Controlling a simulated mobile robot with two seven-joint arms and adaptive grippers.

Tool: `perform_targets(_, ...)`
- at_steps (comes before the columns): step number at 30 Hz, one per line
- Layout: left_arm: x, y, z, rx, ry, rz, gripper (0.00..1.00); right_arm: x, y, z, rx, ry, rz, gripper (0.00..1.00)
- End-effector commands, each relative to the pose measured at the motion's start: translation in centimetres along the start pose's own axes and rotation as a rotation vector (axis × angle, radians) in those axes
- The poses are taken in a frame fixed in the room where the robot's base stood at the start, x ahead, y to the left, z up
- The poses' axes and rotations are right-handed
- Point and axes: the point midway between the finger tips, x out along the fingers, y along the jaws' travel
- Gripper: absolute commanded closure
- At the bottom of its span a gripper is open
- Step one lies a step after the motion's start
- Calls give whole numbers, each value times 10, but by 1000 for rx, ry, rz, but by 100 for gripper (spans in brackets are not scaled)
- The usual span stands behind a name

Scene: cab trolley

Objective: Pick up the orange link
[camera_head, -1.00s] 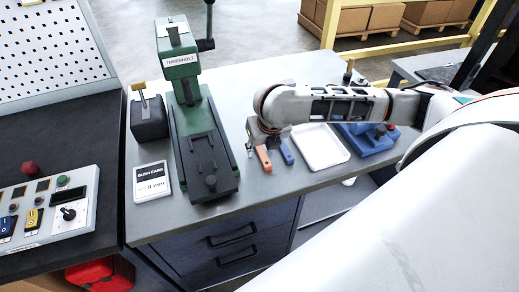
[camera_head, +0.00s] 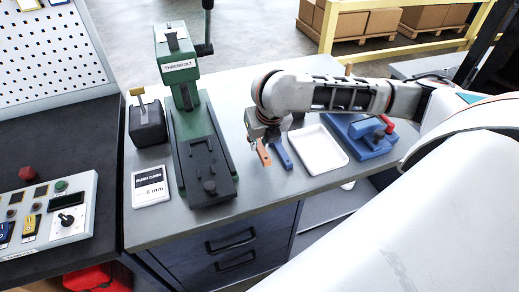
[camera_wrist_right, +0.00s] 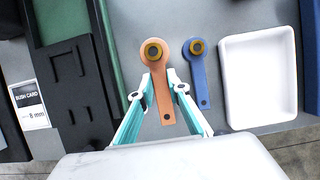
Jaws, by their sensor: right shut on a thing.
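The orange link (camera_head: 263,153) is a flat bar with a round eye and a brass-coloured bush at one end, seen whole in the right wrist view (camera_wrist_right: 157,75). My right gripper (camera_wrist_right: 160,88) is shut on the link's bar, one finger on each side, with the eye end beyond the fingertips. In the head view my right gripper (camera_head: 264,140) is over the trolley top, and the link hangs below it, tilted. Whether it is clear of the surface is hard to tell. My left gripper is not in view.
A blue link (camera_wrist_right: 197,75) lies close to the right of the orange one. Beyond it are a white tray (camera_head: 320,167) and a blue fixture (camera_head: 372,147). A green press (camera_head: 186,110) stands left, with a bush card (camera_head: 151,188) beside it.

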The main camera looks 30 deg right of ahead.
Motion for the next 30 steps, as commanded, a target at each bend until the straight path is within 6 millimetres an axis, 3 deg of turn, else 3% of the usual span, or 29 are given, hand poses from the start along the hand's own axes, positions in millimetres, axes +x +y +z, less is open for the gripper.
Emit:
perform_targets(6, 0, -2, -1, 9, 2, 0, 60, -61, 1, 28, -1, -13, 3, 100)
perform_targets(15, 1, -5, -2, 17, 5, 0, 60, -120, 0, 51, 0, -9, 2, 100)
perform_targets(21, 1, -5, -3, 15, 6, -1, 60, -140, 0, 59, 1, -6, 2, 100)
perform_targets(30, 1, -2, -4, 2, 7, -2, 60, -148, 0, 62, 0, -4, 1, 100)
